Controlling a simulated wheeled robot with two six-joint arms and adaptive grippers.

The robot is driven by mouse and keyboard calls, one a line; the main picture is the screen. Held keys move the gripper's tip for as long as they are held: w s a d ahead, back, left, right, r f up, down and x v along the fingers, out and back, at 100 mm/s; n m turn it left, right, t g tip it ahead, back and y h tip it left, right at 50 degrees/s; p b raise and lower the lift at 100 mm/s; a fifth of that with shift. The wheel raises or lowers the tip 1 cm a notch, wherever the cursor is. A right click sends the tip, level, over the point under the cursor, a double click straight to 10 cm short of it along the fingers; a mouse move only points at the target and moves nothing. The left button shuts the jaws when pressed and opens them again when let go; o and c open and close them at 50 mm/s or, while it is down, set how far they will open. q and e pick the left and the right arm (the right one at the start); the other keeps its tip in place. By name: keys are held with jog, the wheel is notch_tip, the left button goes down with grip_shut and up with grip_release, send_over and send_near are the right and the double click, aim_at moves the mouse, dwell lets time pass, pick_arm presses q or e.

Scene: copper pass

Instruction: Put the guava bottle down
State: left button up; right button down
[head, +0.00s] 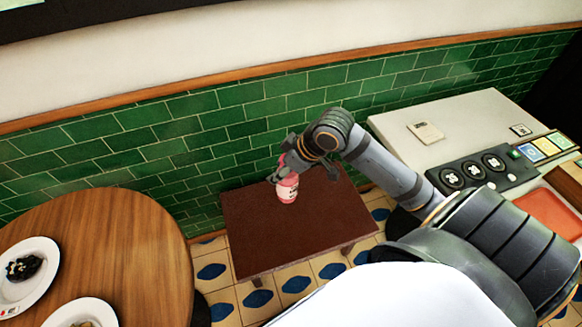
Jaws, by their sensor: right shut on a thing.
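The guava bottle (287,191) is small and pink with a pale label. My right arm reaches in from the right. My left gripper is not in view.
A round wooden table (150,262) with two plates of food, one a white plate (45,250), stands at the left. A pale counter (475,115) with dials and an orange tray (552,212) is at the right. A green tiled wall (215,125) runs behind. The brown table top is otherwise clear.

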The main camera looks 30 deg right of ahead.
jog(key=s+d+f+m+h+b, duration=0.2)
jog(key=d+f+m, duration=0.25)
jog(key=f, duration=0.55)
jog(key=s+d+f+m+h+b, duration=0.25)
jog(key=d+f, duration=0.25)
jog(key=f, duration=0.6)
pick_arm(q)
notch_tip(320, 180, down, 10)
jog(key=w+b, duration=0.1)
jog(key=b, duration=0.3)
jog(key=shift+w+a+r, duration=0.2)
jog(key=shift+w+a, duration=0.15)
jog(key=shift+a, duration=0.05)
pick_arm(e)
jog(key=w+f, duration=1.2)
jog(key=w, duration=0.1)
jog(key=shift+w+d+f+t, duration=0.2)
jog(key=shift+w+d+t, duration=0.15)
jog(key=shift+w+t, duration=0.05)
jog(key=shift+f+y, duration=0.1)
jog(key=shift+y, duration=0.15)
jog(key=c, duration=0.6)
grip_release()
